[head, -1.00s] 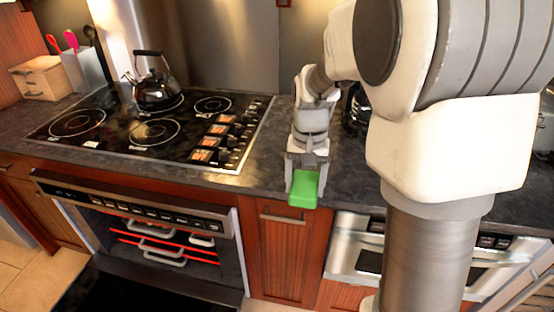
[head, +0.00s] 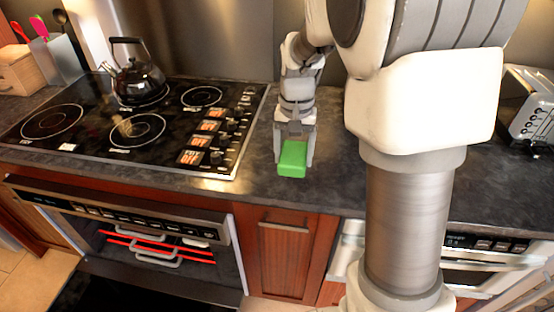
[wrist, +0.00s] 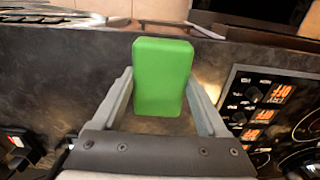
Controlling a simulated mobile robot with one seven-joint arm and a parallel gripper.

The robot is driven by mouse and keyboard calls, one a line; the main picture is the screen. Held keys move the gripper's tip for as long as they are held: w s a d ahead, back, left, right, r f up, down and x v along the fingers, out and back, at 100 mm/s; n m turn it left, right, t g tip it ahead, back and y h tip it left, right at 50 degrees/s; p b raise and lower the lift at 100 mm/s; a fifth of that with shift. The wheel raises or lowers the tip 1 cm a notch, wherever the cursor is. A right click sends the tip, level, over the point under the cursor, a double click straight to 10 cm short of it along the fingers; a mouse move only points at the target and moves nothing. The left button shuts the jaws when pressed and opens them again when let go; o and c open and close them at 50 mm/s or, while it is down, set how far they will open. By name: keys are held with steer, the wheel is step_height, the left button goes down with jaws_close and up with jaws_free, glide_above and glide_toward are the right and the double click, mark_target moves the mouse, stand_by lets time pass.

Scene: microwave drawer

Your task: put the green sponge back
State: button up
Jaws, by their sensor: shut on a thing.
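The green sponge (head: 293,158) is a bright green block. It also shows in the wrist view (wrist: 161,78), between the two fingers. My gripper (head: 294,154) is shut on the sponge, one finger at each side. It is over the dark stone counter (head: 225,187), just right of the cooktop and near the counter's front edge. In the wrist view my gripper (wrist: 162,92) points at the counter with the sponge reaching out past the fingertips. I cannot tell whether the sponge touches the counter.
A black cooktop (head: 120,125) with a kettle (head: 137,75) lies to the left. Below it an oven (head: 150,235) stands open with racks showing. A toaster (head: 532,115) stands at the right. A wooden box (head: 20,75) and a utensil holder are at the far left. Counter around the sponge is clear.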

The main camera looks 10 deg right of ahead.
steer(key=w+f, duration=0.2)
steer(key=w, duration=0.1)
steer(key=w+a+f, duration=0.1)
steer(key=w+f, duration=0.1)
steer(key=w, duration=0.1)
steer(key=w+f, duration=0.2)
steer(key=w, duration=0.1)
steer(key=shift+w+a, duration=0.25)
steer(key=shift+w, duration=0.05)
steer(key=shift+f, duration=1.95)
steer(key=shift+f, duration=0.1)
